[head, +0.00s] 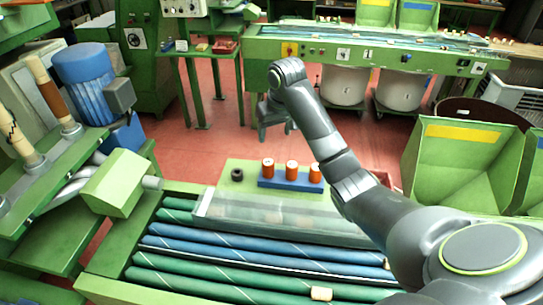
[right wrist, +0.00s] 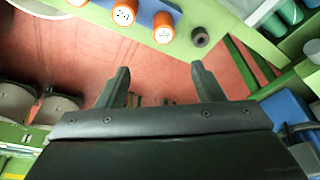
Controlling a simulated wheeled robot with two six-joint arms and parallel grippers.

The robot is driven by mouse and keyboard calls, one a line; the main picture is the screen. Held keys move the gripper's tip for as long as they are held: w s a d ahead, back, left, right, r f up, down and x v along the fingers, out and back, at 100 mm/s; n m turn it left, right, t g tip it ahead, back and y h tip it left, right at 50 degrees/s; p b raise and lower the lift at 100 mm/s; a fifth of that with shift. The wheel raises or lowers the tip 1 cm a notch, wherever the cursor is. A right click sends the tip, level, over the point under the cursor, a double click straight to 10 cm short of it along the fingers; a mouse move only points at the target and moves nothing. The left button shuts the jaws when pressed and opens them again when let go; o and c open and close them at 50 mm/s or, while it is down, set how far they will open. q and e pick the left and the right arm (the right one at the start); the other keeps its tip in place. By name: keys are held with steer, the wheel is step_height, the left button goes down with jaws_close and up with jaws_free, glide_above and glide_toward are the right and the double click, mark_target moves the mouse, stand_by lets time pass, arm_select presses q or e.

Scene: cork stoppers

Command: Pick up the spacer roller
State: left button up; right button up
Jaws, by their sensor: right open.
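A short dark cylinder with a hole in its top, which looks like the spacer roller (head: 237,174), stands on a light green table top left of a blue block. It also shows in the right wrist view (right wrist: 200,38), near the top, beyond the right fingertip and apart from it. My right gripper (head: 277,128) is raised in the middle of the head view, above and behind the roller. In the right wrist view its two fingers (right wrist: 160,70) are spread, with nothing between them. My left gripper is not in view.
Several orange cylinders with white tops (head: 292,170) stand on the blue block (head: 290,182) beside the roller. A clear cover (head: 280,212) and long blue and green rollers (head: 220,250) lie in front. Green bins (head: 460,160) stand at right. Red floor (head: 215,150) is open behind.

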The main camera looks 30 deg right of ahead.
mark_target(268, 162)
steer(key=b+x, duration=0.1)
steer(key=x, duration=0.4)
steer(key=b+x, duration=0.1)
steer(key=x, duration=0.4)
steer(key=shift+s+a+b, duration=0.2)
steer(key=shift+a+b, duration=0.05)
steer(key=shift+b, duration=0.1)
steer(key=shift+w+f, duration=0.15)
steer(key=shift+f, duration=0.45)
steer(key=p+x, duration=0.1)
steer(key=x, duration=0.3)
steer(key=shift+a+f, duration=0.15)
steer(key=shift+f, duration=0.15)
steer(key=shift+w+f, duration=0.2)
steer(key=shift+f, duration=0.25)
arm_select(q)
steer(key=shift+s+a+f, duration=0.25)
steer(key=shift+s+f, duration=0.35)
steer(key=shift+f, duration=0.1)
arm_select(e)
steer(key=c, duration=1.1)
